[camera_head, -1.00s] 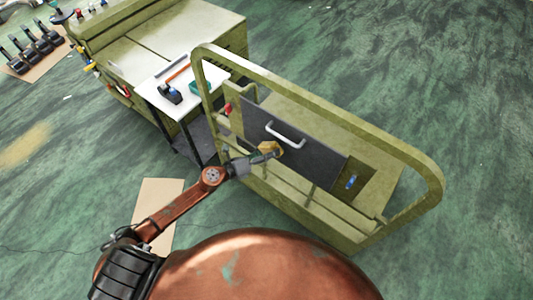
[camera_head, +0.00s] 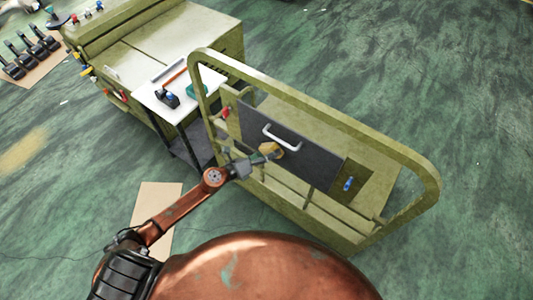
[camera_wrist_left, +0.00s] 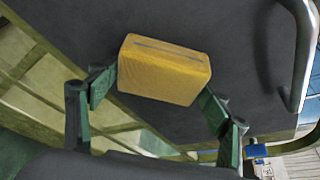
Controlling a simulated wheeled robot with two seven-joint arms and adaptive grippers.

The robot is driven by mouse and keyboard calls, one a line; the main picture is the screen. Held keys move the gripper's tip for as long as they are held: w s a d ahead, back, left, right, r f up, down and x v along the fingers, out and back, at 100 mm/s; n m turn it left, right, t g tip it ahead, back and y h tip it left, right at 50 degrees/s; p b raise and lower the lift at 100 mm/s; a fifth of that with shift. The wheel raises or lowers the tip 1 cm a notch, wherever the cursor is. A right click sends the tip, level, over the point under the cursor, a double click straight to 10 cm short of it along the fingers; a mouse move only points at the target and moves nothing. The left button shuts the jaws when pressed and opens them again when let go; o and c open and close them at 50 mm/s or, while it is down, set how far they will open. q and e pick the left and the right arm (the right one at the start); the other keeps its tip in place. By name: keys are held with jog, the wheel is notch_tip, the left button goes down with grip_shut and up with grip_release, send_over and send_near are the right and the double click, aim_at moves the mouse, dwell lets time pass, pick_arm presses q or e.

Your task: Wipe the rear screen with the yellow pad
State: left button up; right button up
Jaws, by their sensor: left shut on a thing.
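The yellow pad (camera_head: 270,150) is a small block with rounded edges, held between the fingertips of my left gripper (camera_head: 258,157). In the left wrist view the pad (camera_wrist_left: 165,72) sits between the two green fingers (camera_wrist_left: 160,92). The rear screen appears to be the dark grey flat panel (camera_head: 312,157) with a pale bar handle (camera_head: 281,137), inside the olive tubular frame. In the wrist view the dark panel (camera_wrist_left: 225,40) fills the space behind the pad. The pad is at its lower left part, below the handle; I cannot tell whether they touch. My right gripper is out of view.
The olive tubular frame (camera_head: 325,116) surrounds the panel. A white-topped stand (camera_head: 150,103) with a black tool (camera_head: 168,98) is at left, beside an olive cabinet (camera_head: 150,50). A tan sheet (camera_head: 160,198) lies on the green floor. Open floor extends at right.

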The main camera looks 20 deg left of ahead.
pick_arm(q)
jog(key=d+p, duration=0.1)
jog(key=s+d, duration=0.1)
jog(key=d, duration=0.1)
jog(key=shift+s+d+p, duration=0.1)
jog(key=shift+d+p, duration=0.1)
jog(key=shift+p, duration=0.2)
jog(key=shift+a, duration=0.1)
jog(key=shift+w+a+b, duration=0.3)
jog(key=shift+a+b, duration=0.05)
jog(key=shift+a, duration=0.25)
jog(key=shift+w+a+b, duration=0.3)
jog(key=shift+a, duration=0.3)
jog(key=shift+w+a+r, duration=0.1)
jog(key=shift+w+a, duration=0.15)
jog(key=shift+a, duration=0.35)
jog(key=shift+w+a+r, duration=0.1)
jog(key=shift+r, duration=0.05)
